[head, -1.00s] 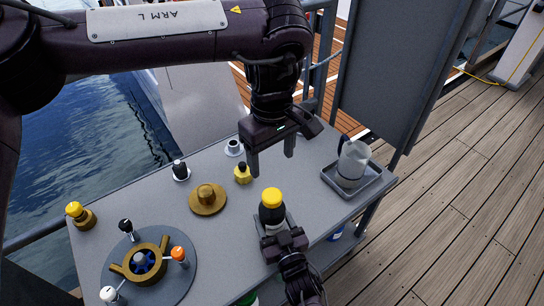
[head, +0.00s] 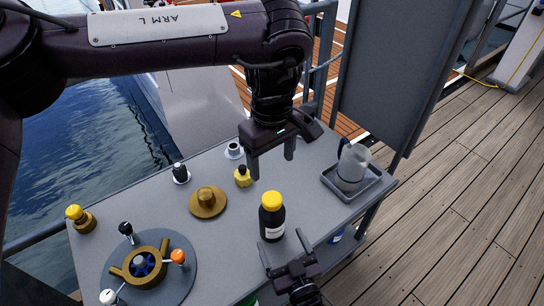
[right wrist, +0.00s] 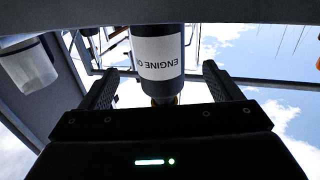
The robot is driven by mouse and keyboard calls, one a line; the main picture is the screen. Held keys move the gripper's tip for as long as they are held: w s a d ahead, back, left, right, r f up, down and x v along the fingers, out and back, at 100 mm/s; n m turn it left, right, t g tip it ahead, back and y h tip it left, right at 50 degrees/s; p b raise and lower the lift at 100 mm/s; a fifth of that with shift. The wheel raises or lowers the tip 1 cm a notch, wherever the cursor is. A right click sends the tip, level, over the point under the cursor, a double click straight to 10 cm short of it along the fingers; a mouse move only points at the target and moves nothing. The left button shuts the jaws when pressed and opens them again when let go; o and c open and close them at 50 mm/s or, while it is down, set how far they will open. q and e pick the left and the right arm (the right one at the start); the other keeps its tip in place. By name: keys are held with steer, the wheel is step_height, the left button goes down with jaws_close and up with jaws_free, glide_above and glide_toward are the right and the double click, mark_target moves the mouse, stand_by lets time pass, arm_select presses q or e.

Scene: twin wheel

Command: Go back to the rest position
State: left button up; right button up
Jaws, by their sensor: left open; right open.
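My left gripper (head: 271,165) is open and empty above the middle of the grey table, its fingers pointing down. My right gripper (head: 285,254) is open near the table's front edge, just in front of a black bottle with a yellow cap (head: 272,217). The bottle stands upright on the table, apart from the right fingers in the head view. In the right wrist view the bottle's white label (right wrist: 158,57), reading "ENGINE O...", shows beyond and between the two open fingers (right wrist: 156,85).
A clear jug (head: 352,166) stands in a grey tray (head: 372,190) at the table's right end. A dark panel (head: 395,70) rises behind.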

steer(key=shift+s+d, duration=0.2)
steer(key=shift+s, duration=0.25)
